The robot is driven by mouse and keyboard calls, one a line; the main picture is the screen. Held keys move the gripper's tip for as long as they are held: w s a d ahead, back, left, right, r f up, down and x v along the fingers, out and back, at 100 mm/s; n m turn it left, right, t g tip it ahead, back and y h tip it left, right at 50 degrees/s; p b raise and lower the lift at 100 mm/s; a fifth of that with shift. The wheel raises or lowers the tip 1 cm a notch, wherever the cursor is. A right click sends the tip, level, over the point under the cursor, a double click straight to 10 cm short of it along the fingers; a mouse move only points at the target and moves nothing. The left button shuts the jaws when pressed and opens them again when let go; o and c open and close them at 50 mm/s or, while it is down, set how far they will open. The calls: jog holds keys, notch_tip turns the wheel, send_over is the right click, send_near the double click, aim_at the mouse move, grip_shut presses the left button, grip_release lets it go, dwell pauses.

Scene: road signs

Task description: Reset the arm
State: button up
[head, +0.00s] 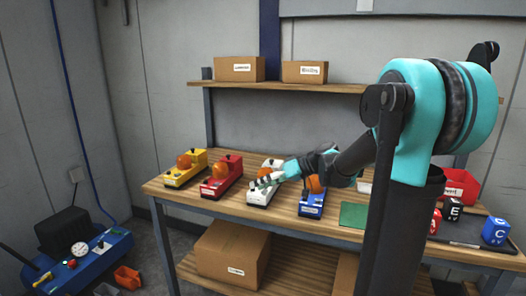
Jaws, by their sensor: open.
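My arm reaches from the right of the head view over a wooden workbench (332,222). My gripper (262,181) is open, at the white device (260,196) on the bench. I cannot tell whether its fingers touch that device. No object shows held between the fingers. A yellow device (182,175) and a red device (216,187), each with an orange knob, stand to the left of my gripper. A blue device (311,209) stands to the right, partly hidden behind my arm.
A green mat (354,215), a red bin (461,185) and lettered cubes (495,231) lie to the right, partly behind my arm. Cardboard boxes (238,68) sit on the upper shelf, and a large box (232,252) below. A blue machine (85,262) stands on the floor at left.

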jog(key=s+d+f+m+t+h, duration=0.1)
jog(key=s+d+f+m+h, duration=0.7)
jog(key=s+d+f, duration=1.1)
jog(key=s+f+h, duration=0.1)
jog(key=s+h, duration=0.1)
jog(key=h, duration=0.2)
jog(key=shift+d+f+t, duration=0.3)
jog(key=shift+t, duration=0.1)
jog(key=shift+s, duration=0.1)
